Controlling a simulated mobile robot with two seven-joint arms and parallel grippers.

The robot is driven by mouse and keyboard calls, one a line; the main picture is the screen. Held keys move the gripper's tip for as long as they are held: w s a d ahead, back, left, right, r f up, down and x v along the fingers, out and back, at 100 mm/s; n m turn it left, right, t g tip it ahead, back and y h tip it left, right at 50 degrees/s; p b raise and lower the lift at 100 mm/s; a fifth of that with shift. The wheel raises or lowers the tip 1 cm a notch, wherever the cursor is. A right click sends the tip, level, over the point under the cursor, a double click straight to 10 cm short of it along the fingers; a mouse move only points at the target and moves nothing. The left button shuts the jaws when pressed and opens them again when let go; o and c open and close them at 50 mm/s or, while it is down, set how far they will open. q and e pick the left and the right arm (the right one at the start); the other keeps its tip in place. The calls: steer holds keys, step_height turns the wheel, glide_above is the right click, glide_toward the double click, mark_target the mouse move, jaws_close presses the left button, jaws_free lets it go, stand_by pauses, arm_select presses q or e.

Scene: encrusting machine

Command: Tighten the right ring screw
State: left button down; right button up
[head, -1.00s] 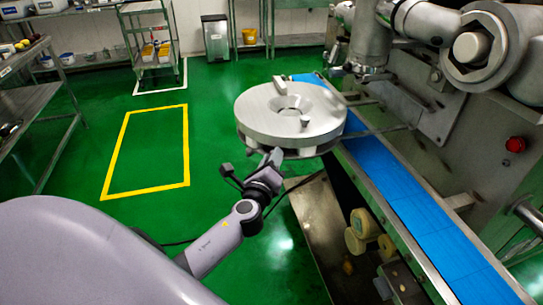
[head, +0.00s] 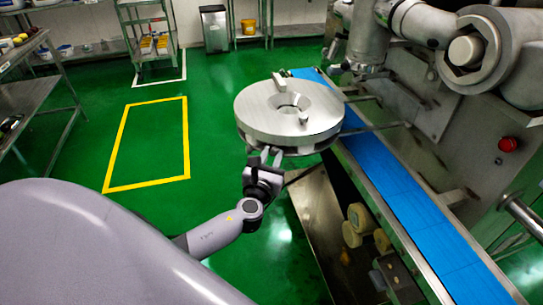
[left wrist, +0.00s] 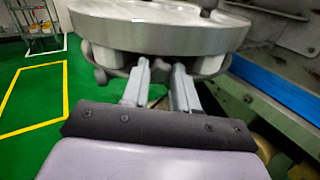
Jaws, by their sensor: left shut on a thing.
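A round silver metal disc (head: 265,122) with a central hole is at the middle of the head view, left of the blue belt. A small upright knob (head: 303,117) stands on its near right part and a bar-like block (head: 279,83) on its far side. My left gripper (head: 265,155) reaches up to the disc's near underside. In the left wrist view, its two fingers (left wrist: 162,72) go under the disc's rim (left wrist: 150,38), between pale supports. They are shut on a part there that is mostly hidden. I cannot tell which part is the right ring screw. My right gripper does not show.
The blue conveyor belt (head: 400,200) runs along the machine to the right. A large hexagonal nut (head: 467,50) and a red button (head: 508,144) are on the machine. A shelf rack (head: 147,35) and a grey bin (head: 214,30) stand far back. Green floor left of the disc is clear.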

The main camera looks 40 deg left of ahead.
arm_select(q)
steer(key=shift+r+m, duration=0.1)
steer(key=shift+m, duration=1)
steer(key=c, duration=0.9)
jaws_free()
steer(key=shift+o, duration=0.2)
steer(key=shift+s, duration=0.1)
steer(key=shift+s+d+f, duration=0.15)
steer(key=shift+s+f, duration=0.05)
steer(key=shift+s, duration=0.1)
steer(key=v, duration=0.6)
steer(key=shift+s+r, duration=0.1)
steer(key=shift+r, duration=0.05)
